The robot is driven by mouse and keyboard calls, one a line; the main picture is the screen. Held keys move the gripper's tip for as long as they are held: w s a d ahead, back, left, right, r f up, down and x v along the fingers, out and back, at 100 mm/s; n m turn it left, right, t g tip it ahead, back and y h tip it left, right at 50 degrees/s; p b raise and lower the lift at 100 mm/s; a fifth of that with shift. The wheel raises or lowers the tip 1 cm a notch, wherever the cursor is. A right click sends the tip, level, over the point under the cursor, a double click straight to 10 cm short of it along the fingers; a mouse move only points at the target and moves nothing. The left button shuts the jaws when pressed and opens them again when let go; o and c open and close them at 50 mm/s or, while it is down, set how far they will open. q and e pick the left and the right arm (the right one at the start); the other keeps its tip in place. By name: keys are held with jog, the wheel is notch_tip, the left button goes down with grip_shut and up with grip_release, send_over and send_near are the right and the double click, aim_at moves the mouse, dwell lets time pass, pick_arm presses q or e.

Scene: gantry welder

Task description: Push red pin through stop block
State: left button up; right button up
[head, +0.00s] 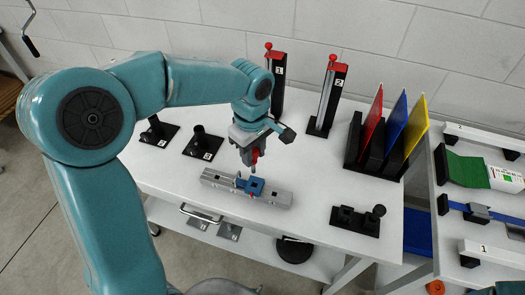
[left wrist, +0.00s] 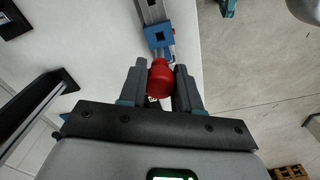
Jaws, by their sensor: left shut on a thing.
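My left gripper (head: 252,160) is above the bench and points down over the grey rail (head: 278,197). It is shut on the red pin, whose round red head (left wrist: 160,74) shows between the two fingers in the left wrist view; the pin's shank is mostly hidden. The blue stop block (head: 256,187) sits on the rail just below the gripper, and also shows beyond the red head in the left wrist view (left wrist: 157,36). I cannot tell whether the pin's tip touches the block. My right gripper is not in view.
Two black stands with red tops, marked 1 (head: 277,84) and 2 (head: 328,96), stand at the back. A black rack (head: 370,160) holds red, blue and yellow panels. Black fixtures (head: 357,219) stand at the right front and left. White bench (head: 310,180) is clear around the rail.

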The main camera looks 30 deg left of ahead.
aim_at(254, 165)
pick_arm(q)
jog(key=shift+w+f+b, duration=0.1)
jog(key=shift+f+b, duration=1.75)
jog(key=shift+f, duration=0.75)
jog(key=shift+r, duration=0.1)
jog(key=shift+f+b, duration=2.6)
jog(key=shift+f, duration=0.35)
jog(key=o, duration=1.1)
notch_tip(254, 165, up, 16)
jog(key=shift+r+p, duration=0.25)
jog(key=shift+p, duration=0.55)
